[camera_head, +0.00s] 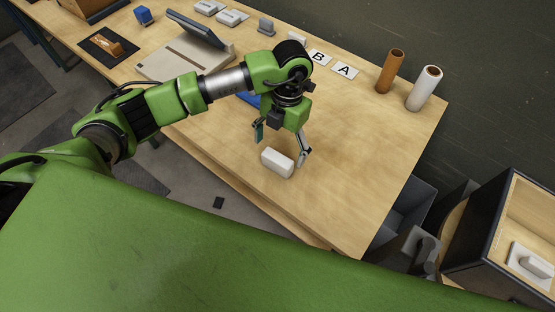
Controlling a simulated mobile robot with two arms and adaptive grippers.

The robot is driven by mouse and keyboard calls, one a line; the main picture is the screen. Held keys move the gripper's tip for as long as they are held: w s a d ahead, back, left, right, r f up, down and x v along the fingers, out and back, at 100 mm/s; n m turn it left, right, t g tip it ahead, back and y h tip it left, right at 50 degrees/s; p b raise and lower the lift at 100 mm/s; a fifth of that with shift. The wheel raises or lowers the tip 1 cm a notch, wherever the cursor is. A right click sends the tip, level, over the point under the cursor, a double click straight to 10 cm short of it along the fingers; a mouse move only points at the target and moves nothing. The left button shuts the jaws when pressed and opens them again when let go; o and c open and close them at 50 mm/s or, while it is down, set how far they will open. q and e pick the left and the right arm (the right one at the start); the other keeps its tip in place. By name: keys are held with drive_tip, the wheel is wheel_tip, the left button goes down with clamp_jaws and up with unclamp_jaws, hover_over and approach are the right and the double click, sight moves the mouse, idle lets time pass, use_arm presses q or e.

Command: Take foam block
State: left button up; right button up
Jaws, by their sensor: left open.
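A white block (277,163), which looks like the foam block, lies on the wooden table near its front edge. My left gripper (281,148) is open and points down just above and behind the block. One finger is to the left of the block and the other to its right. I cannot tell whether either finger touches it. Nothing is held between the fingers. My right gripper is not in view.
Cards marked B (319,57) and A (344,70) lie behind the gripper. A brown cylinder (389,72) and a white cylinder (424,89) stand at the back right. A beige device (170,60) sits to the left. The table right of the block is clear.

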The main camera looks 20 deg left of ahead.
sight(278, 157)
use_arm(q)
drive_tip(key=f+p, duration=0.1)
drive_tip(key=f, duration=0.2)
drive_tip(key=shift+s+a+f+p, duration=0.15)
drive_tip(key=shift+s+f+p, duration=0.15)
drive_tip(key=shift+s+p, duration=0.1)
drive_tip(key=shift+f, duration=0.5)
drive_tip(key=c, duration=0.9)
drive_tip(key=shift+r, duration=0.1)
